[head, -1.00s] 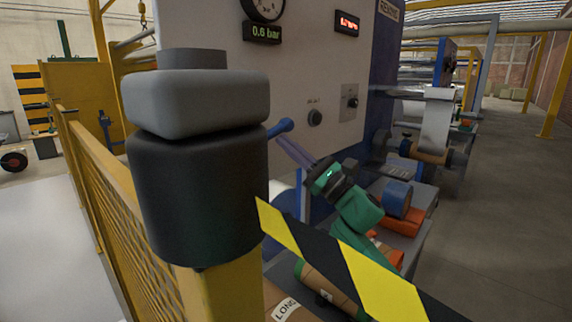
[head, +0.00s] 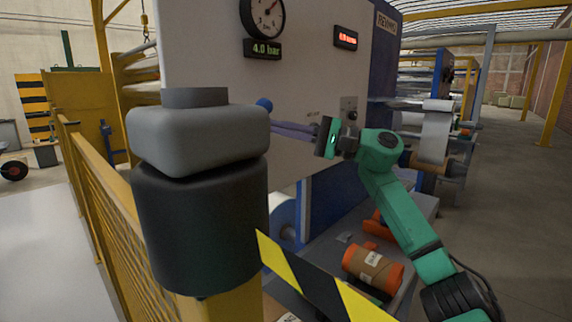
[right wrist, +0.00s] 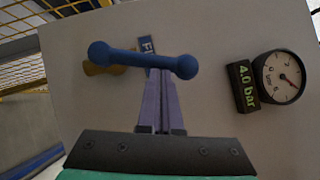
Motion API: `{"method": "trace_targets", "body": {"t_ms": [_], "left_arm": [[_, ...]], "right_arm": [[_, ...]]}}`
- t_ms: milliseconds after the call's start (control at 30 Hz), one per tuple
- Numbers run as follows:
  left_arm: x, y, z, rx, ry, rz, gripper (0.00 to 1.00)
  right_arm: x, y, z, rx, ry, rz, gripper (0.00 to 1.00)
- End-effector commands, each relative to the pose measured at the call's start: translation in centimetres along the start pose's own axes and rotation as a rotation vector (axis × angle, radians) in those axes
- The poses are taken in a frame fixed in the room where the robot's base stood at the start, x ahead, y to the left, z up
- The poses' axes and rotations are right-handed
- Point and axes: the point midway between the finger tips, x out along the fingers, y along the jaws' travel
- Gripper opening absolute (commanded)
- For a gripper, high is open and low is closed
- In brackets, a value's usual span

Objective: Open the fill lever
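The fill lever (right wrist: 140,58) is a blue bar with a round ball at each end, in the right wrist view. It lies nearly level in front of the panel and a partly hidden blue label (right wrist: 148,45). In the head view only its blue ball end (head: 265,104) shows, beside the grey-capped post. My right gripper (right wrist: 160,78) has its two purple fingers together, with their tips at the middle of the bar; I cannot tell whether they touch it. It also shows in the head view (head: 278,127). My left gripper is not in view.
The gauge (head: 263,17) has a readout (head: 263,48) showing 4.0 bar. A black post (head: 200,230) with a grey cap stands close in front, beside a yellow mesh fence (head: 115,215). An orange-ended roll (head: 373,268) lies on the lower bench.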

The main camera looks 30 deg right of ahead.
Motion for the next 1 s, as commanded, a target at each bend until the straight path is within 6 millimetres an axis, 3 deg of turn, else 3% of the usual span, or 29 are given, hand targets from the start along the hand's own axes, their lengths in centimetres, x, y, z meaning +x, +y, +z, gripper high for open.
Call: {"method": "trace_targets", "body": {"t_ms": [400, 1000], "left_arm": [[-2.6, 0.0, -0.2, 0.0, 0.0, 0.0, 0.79], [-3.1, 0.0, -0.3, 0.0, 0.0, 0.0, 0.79]], "right_arm": [[1.4, -0.9, 2.1, -0.245, -0.001, 0.164, 0.0], [1.8, -0.7, 2.7, -0.317, 0.0, 0.213, 0.0]]}}
